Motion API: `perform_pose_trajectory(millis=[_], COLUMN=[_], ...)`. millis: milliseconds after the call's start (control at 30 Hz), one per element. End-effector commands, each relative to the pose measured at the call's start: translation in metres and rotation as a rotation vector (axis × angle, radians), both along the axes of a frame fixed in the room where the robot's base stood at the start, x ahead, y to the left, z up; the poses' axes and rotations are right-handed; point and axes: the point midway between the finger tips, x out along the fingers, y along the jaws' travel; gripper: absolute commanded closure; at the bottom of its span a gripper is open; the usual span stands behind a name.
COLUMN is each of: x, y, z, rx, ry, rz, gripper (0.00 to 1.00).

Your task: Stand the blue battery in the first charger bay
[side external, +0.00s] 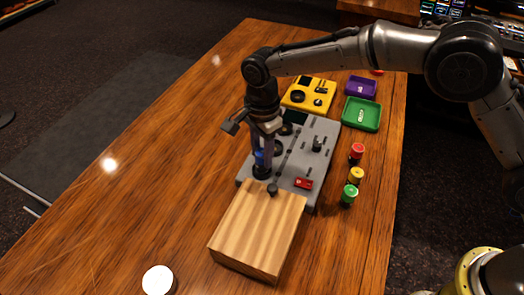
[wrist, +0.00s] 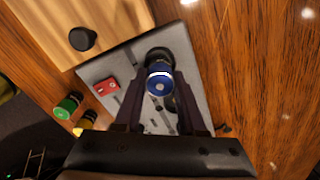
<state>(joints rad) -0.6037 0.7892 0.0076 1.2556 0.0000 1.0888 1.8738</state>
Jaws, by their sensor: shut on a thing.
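The blue battery (side external: 259,158) is upright between the fingers of my gripper (side external: 262,152), which is shut on it. In the wrist view the battery (wrist: 160,84) shows its blue end with a pale ring, between the two dark fingers of my gripper (wrist: 161,76). A dark round bay (side external: 262,173) is at the near left corner of the grey panel (side external: 297,165), directly under the battery. In the wrist view the bay's black rim (wrist: 157,53) shows just beyond the battery. I cannot tell whether the battery's lower end is inside it. Another dark round bay is partly hidden behind my fingers.
A wooden block (side external: 255,232) with a black knob (side external: 272,189) adjoins the panel's near edge. The panel carries a red part (side external: 304,183). Red (side external: 356,151), yellow (side external: 356,175) and green (side external: 349,194) cylinders stand to its right. A yellow device (side external: 308,94) and green tray (side external: 361,114) are behind.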

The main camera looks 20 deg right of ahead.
Motion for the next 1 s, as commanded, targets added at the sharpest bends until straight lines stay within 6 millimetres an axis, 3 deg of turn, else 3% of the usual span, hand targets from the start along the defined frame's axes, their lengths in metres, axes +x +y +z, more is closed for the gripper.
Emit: perform_pose_trajectory(millis=[867,900,933,1000], x=[0.000,0.000,0.000,0.000], y=[0.000,0.000,0.000,0.000], z=[-0.013,-0.013,-0.013,-0.013], rx=[0.000,0.000,0.000,0.000], ry=[0.000,-0.001,-0.001,0.000], rz=[0.000,0.000,0.000,0.000], gripper=[1.00,0.55,0.49,0.48])
